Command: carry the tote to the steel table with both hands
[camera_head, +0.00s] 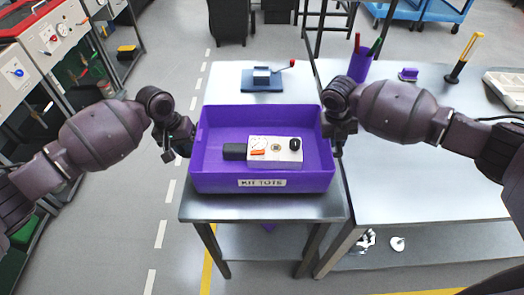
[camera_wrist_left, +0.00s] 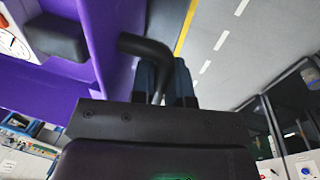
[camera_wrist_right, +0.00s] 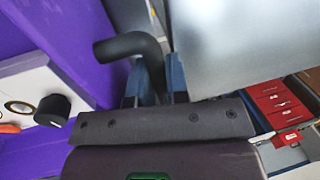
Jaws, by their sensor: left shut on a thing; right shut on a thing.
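The purple tote (camera_head: 210,182), labelled KIT TOTE, shows in the middle of the head view, level, over the near part of the smaller steel table (camera_head: 325,212). I cannot tell whether its base touches the top. A white device (camera_head: 274,155) with a black end and a black knob lies inside it. My left gripper (camera_head: 180,150) is at the tote's left side, shut on a black curved handle (camera_wrist_left: 148,46) in the left wrist view. My right gripper (camera_head: 338,138) is at the right side, shut on the matching handle (camera_wrist_right: 130,45). The fingertips are partly hidden.
A blue fixture with a red-tipped lever (camera_head: 262,79) stands behind the tote. A larger table (camera_head: 410,185) adjoins on the right, with a purple pen cup (camera_head: 360,65) and a yellow-handled tool (camera_head: 465,55). Machines (camera_head: 50,40) stand at left; open floor lies between.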

